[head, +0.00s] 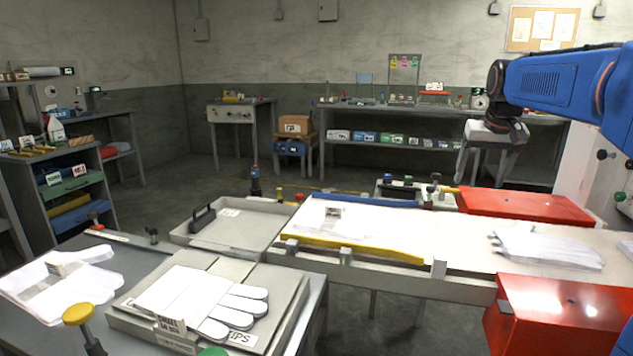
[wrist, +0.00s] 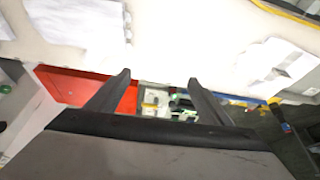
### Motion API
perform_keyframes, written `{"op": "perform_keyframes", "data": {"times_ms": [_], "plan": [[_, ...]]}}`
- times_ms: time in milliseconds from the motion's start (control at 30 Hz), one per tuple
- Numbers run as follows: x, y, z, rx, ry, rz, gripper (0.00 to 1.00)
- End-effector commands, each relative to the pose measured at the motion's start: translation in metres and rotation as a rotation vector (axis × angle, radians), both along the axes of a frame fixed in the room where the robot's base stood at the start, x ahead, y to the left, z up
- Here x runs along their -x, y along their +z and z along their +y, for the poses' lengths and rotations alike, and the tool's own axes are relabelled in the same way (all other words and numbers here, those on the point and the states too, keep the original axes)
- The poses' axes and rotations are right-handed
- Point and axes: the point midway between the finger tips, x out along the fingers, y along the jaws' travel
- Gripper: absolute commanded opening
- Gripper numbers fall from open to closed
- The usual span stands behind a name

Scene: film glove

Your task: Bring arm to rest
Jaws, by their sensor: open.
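My gripper (head: 475,170) hangs at the upper right in the head view, below my blue arm. In the wrist view its two dark fingers (wrist: 160,82) stand wide apart with nothing between them. It is raised above the far side of the white work strip (head: 455,248), clear of it. White gloves (head: 550,245) lie flat on the right part of that strip. Another white glove (head: 195,300) lies on a grey plate at the front left, and one more (head: 65,285) lies on the table at the far left.
Red boxes flank the strip, one behind (head: 525,205) and one in front (head: 565,312). A grey tray (head: 235,222) with a black handle is left of the strip. A yellow-topped knob (head: 78,314) stands at the front left. Shelves and benches line the back wall; the floor between is mostly open.

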Motion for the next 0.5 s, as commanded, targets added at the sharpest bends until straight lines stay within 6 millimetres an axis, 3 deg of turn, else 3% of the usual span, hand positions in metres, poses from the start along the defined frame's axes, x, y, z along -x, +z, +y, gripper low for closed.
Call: {"op": "perform_keyframes", "data": {"times_ms": [267,500], "plan": [[0.091,-0.027,0.049,0.001,0.059,-0.007,0.73],[0.17,-0.066,0.082,0.002,0.108,-0.01,0.73]]}}
